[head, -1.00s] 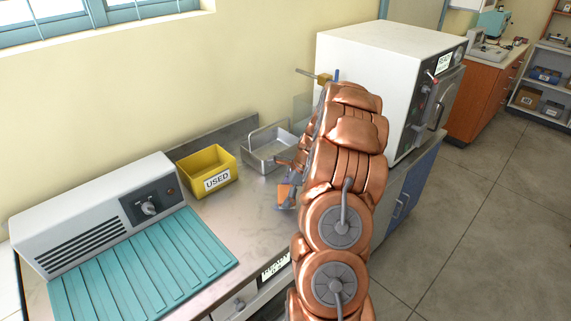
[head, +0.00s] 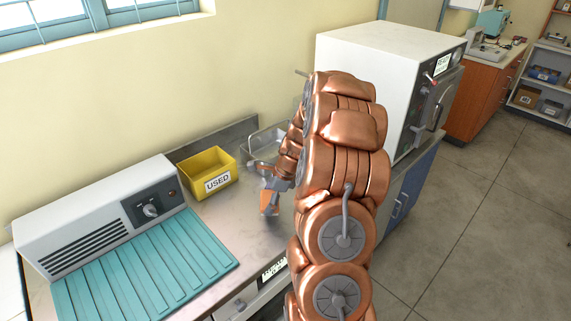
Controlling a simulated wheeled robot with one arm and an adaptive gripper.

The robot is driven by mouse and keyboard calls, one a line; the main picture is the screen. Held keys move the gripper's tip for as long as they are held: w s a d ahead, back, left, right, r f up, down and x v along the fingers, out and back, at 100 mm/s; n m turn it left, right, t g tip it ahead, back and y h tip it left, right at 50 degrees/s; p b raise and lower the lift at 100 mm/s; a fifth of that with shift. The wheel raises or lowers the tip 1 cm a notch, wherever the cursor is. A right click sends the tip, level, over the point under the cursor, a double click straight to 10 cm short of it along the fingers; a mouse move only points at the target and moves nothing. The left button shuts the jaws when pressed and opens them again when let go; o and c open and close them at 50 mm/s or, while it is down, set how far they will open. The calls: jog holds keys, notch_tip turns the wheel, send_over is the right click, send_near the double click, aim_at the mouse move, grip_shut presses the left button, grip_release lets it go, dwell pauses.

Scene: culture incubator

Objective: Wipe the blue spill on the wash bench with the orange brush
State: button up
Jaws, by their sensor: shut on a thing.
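My gripper (head: 272,186) is shut on the orange brush (head: 268,203) over the metal wash bench (head: 232,222), in front of the wire-handled metal basket. Only a small orange part of the brush shows below the fingers. I cannot tell whether it touches the bench top. I see no blue spill on the visible bench top; my copper arm hides the right part of the bench.
A yellow bin marked USED (head: 207,172) stands left of my gripper. The metal basket (head: 262,143) is behind it. A grey unit (head: 95,215) and teal ribbed mat (head: 145,268) fill the left. A white incubator (head: 370,80) stands behind my arm.

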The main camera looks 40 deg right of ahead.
jog(key=shift+r+p, duration=1.2)
jog(key=shift+r, duration=1.5)
